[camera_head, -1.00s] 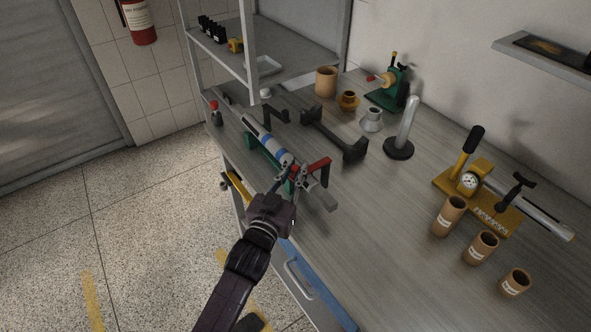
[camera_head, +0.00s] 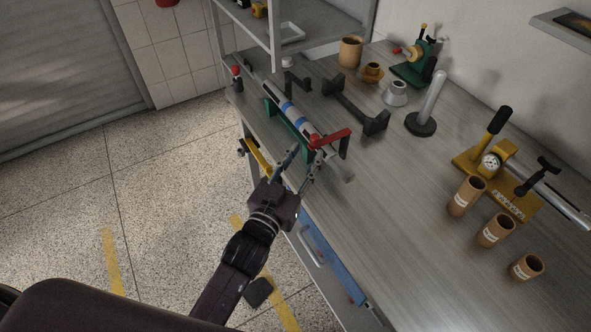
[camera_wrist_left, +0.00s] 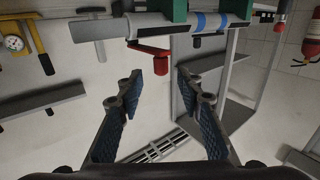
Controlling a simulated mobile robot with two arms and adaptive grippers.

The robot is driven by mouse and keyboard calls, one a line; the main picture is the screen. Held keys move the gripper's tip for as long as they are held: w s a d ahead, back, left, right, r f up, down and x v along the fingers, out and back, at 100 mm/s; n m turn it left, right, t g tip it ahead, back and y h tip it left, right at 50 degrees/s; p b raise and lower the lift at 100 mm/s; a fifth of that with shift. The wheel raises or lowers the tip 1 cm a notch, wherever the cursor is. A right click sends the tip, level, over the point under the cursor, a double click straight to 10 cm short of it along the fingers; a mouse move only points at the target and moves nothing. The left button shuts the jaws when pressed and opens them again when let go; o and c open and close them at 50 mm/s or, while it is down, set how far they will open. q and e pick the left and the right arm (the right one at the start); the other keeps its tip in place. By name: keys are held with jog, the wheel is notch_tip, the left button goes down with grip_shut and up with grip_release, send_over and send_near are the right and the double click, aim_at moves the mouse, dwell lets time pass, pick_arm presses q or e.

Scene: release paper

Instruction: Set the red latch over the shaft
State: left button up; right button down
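The red latch (camera_head: 331,138) is at the near end of the shaft (camera_head: 288,107), a grey-white cylinder with blue bands resting in a green holder (camera_head: 280,118). In the head view its red bar points off to the right, beside a black upright piece. In the left wrist view the latch (camera_wrist_left: 148,52) hangs out beside the shaft (camera_wrist_left: 120,26), above the fingertips in the picture. My left gripper (camera_head: 303,166) is open, with nothing between its fingers (camera_wrist_left: 161,88). It is short of the latch, on the near side. My right gripper is out of view.
Black V-shaped supports (camera_head: 352,104) and a grey post on a black base (camera_head: 421,124) stand right of the shaft. Tan cups (camera_head: 495,230) and a yellow tool (camera_head: 492,162) are farther right. The bench's front right is clear. A shelf frame (camera_head: 277,35) rises at the back left.

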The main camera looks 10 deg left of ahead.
pick_arm(q)
jog(key=shift+v, duration=2.75)
